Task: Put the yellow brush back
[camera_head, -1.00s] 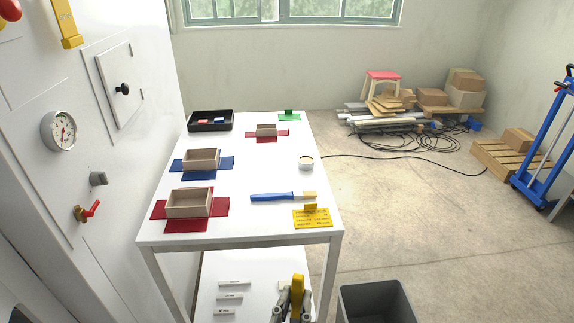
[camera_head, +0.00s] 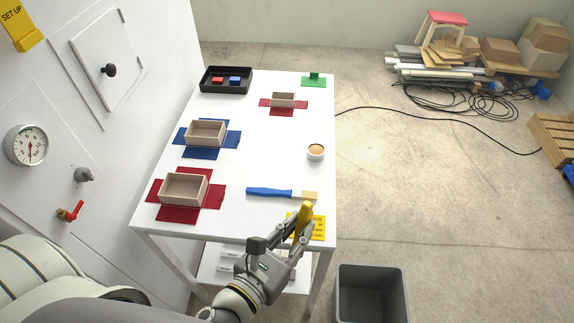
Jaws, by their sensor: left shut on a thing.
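My left gripper (camera_head: 299,230) is shut on the yellow brush (camera_head: 305,212), of which mainly a short upright yellow part shows above the fingers. The fingers hide the rest, and I cannot make out its bristles. The gripper is at the table's front right corner, in front of the yellow printed plate (camera_head: 320,229), and hides part of that plate. I cannot tell whether the brush touches the plate or the table. My right gripper is not in view.
A blue brush (camera_head: 268,192) lies just behind the gripper on the white table (camera_head: 250,150). A small round pot (camera_head: 316,152) stands near the right edge. Beige boxes (camera_head: 185,188) stand on red and blue sheets. A grey bin (camera_head: 370,295) is on the floor.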

